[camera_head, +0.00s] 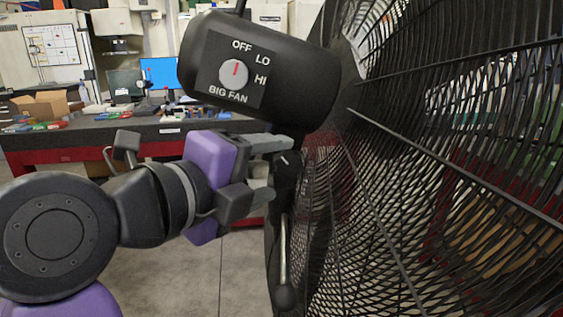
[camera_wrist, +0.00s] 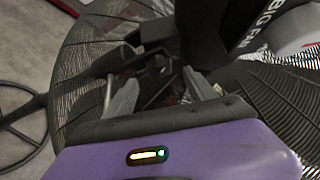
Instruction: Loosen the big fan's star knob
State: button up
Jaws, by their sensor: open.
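The big fan's black motor housing (camera_head: 315,85) fills the upper middle of the head view, with its dial (camera_head: 234,73) facing me and the pointer near OFF. Below it, on the fan's mount, is a small black knob (camera_head: 288,168) with a pale mark, which I take for the star knob. A dark knob-like part (camera_wrist: 158,74) also shows in the wrist view. My gripper (camera_head: 279,169) is open, its two grey fingers one above the other in the head view. The knob lies at or between the fingertips; I cannot tell whether they touch it. Its lobes are not clear.
The wire fan cage (camera_head: 430,150) takes up the right side, close to my fingers. A red-edged workbench (camera_head: 100,135) stands behind. Bare floor (camera_head: 190,285) shows below my gripper.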

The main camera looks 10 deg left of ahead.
aim_at(287, 166)
jog(key=shift+x, duration=1.55)
jog(key=c, duration=1.4)
jog(key=shift+f, duration=0.15)
